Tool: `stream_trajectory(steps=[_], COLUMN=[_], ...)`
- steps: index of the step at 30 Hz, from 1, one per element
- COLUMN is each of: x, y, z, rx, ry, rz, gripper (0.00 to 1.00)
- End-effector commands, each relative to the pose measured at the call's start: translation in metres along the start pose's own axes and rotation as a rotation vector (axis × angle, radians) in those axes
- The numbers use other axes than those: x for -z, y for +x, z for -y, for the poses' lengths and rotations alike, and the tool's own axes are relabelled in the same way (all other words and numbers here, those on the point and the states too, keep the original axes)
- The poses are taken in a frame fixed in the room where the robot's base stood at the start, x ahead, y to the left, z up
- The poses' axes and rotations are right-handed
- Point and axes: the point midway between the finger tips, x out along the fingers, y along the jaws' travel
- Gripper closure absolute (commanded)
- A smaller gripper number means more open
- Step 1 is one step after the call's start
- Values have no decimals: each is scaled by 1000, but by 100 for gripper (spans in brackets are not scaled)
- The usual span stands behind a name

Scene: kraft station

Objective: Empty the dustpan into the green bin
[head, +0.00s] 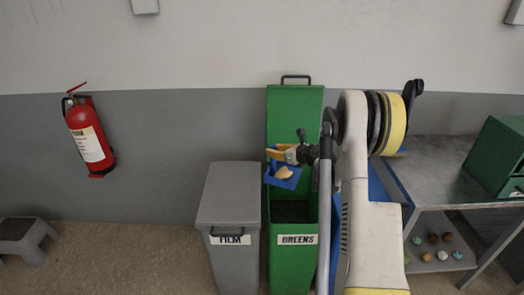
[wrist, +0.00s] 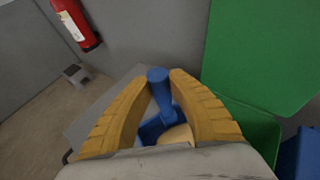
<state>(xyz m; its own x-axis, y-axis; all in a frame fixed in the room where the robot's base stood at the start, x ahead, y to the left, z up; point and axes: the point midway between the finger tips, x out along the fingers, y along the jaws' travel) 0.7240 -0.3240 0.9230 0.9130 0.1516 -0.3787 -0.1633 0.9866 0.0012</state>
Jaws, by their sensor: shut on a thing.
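The green bin (head: 293,258), labelled GREENS, stands against the wall with its lid (head: 294,112) raised upright and its dark mouth showing. My gripper (head: 275,153) is above the bin's mouth, shut on the upright blue handle of the dustpan (head: 283,182). In the wrist view the handle (wrist: 159,78) stands between my yellow fingers. A tan, rounded piece (head: 284,172) lies in the pan and also shows in the wrist view (wrist: 176,135). The pan looks about level in the head view. My fingers and wrist hide part of it.
A closed grey bin (head: 230,200), labelled FILM, adjoins the green bin on the left. A blue bin (head: 335,235) is partly hidden behind my arm at right. A metal table (head: 430,165) carries a green box (head: 497,155); several small items lie on its lower shelf.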

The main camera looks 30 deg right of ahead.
Motion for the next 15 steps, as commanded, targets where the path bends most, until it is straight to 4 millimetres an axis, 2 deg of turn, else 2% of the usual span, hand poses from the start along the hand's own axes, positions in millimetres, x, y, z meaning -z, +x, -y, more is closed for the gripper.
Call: stream_trajectory(steps=[5,15], x=[2,-2], y=[-6,-38], z=[7,21], rx=[-5,-43], ry=[21,112], rz=[40,235], gripper=[100,100])
